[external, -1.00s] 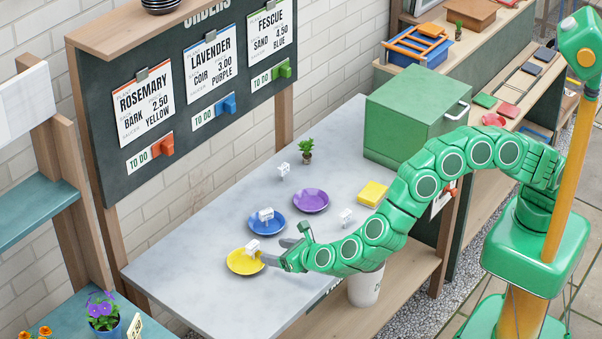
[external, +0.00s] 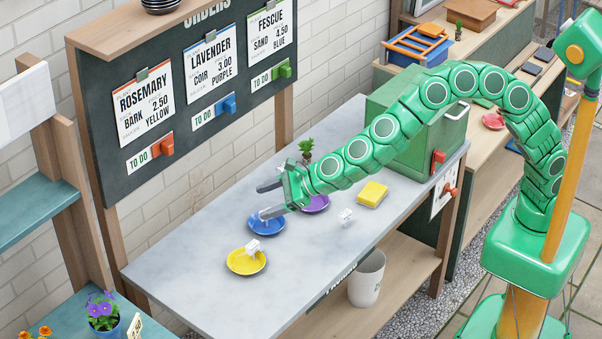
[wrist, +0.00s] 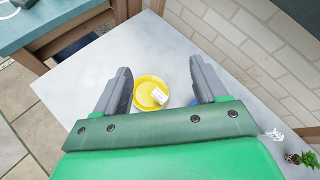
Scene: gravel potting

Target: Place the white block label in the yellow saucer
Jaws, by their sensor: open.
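A white block label (external: 253,246) sits in the yellow saucer (external: 238,266) near the table's left end. In the wrist view the label (wrist: 160,96) lies inside the yellow saucer (wrist: 141,99), seen between my fingers. My gripper (external: 264,200) is open and empty, raised above the table near the blue saucer and apart from the yellow one. Further white labels stand on the table, one right of the saucers (external: 345,216); another shows in the wrist view (wrist: 275,135).
The purple saucer (external: 318,204) is partly hidden by my arm. A yellow block (external: 372,194), a green box (external: 400,125) and a small plant (external: 306,150) stand further back. A chalkboard (external: 190,90) rises behind the table. The table's front left is clear.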

